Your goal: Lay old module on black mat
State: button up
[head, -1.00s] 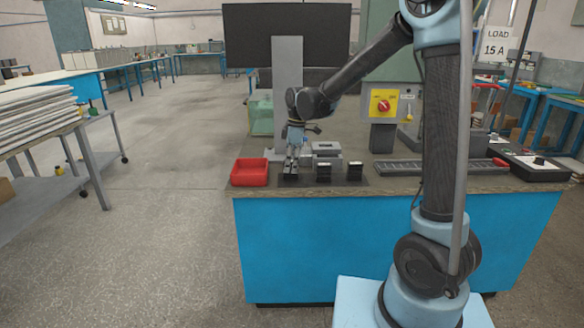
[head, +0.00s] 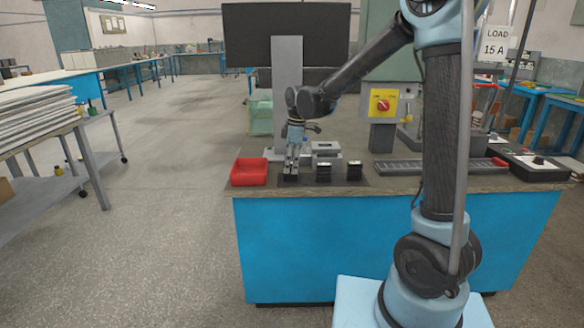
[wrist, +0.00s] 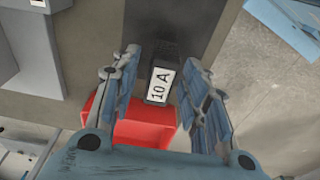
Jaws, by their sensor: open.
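A dark module with a white "10 A" label (wrist: 160,85) lies between the fingers of my gripper (wrist: 160,64) in the wrist view. The fingers are spread, one on each side, with gaps beside the module. In the head view my gripper (head: 291,172) is low over the left part of the black mat (head: 338,182), with the module (head: 290,178) at its fingertips, partly hidden. Two other dark modules, a middle one (head: 323,172) and a right one (head: 354,170), stand apart on the mat. I cannot read their labels.
A red bin (head: 249,172) stands close to the left of the mat. A grey device (head: 326,149) is behind the mat. A long grey rail tray (head: 435,167) lies to the right. The bench's front edge is close to the mat.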

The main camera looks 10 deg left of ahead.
notch_tip(320, 180, up, 11)
jog(key=d, duration=0.1)
jog(key=shift+w+d, duration=0.2)
jog(key=s+d+f+m+t, duration=0.1)
jog(key=s+d+m, duration=0.35)
jog(key=d, duration=0.75)
jog(key=s+d+f+m, duration=0.1)
jog(key=s+d+m, duration=0.35)
jog(key=d, duration=0.85)
jog(key=s+d+f+m+t+h, duration=0.1)
jog(key=s+d+f+m, duration=1)
jog(key=s+d+f, duration=0.2)
jog(key=shift+s+d+t, duration=0.3)
jog(key=shift+s+d, duration=0.45)
jog(key=shift+s, duration=0.1)
